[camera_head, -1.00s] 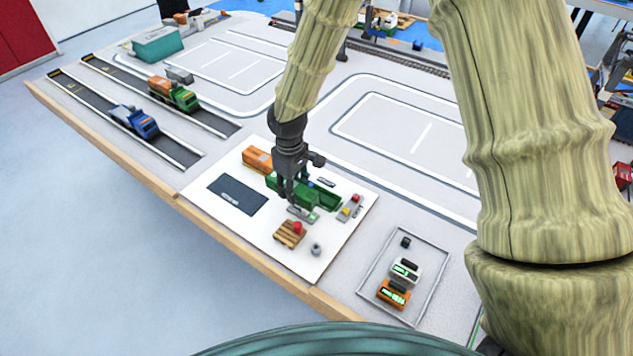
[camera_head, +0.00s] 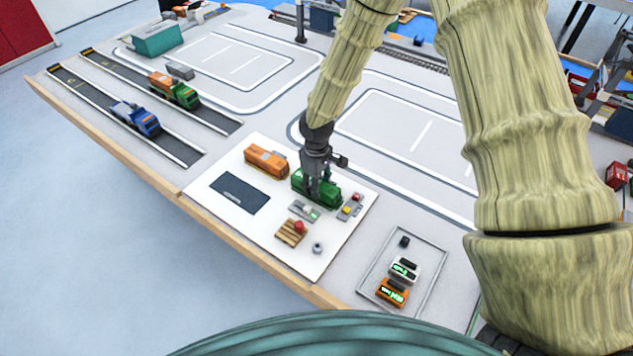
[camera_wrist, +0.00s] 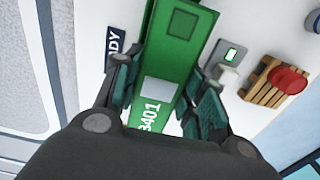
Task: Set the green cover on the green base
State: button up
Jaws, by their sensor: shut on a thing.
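The green cover (camera_head: 328,194) is a long green block on the white board. In the wrist view the cover (camera_wrist: 170,58) has a pale grey patch, a dark square outline and the white number 3401. My gripper (camera_head: 314,192) is shut on the cover, with one finger on each long side; both fingers also show in the wrist view (camera_wrist: 160,72). The cover is where the green base stood, and the two look like one block from the head. The base is hidden, so I cannot tell whether the cover is fully seated.
An orange block (camera_head: 266,161) and a dark flat pad (camera_head: 239,193) lie on the white board (camera_head: 222,175). A control box (camera_head: 304,211), a pallet with a red button (camera_head: 292,233) and a small grey knob (camera_head: 317,248) are in front. A red-and-yellow button box (camera_head: 350,207) stands to the right.

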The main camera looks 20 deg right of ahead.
jog(key=shift+f, duration=0.15)
jog(key=o, duration=1.1)
notch_tip(320, 180, up, 12)
jog(key=b, duration=0.2)
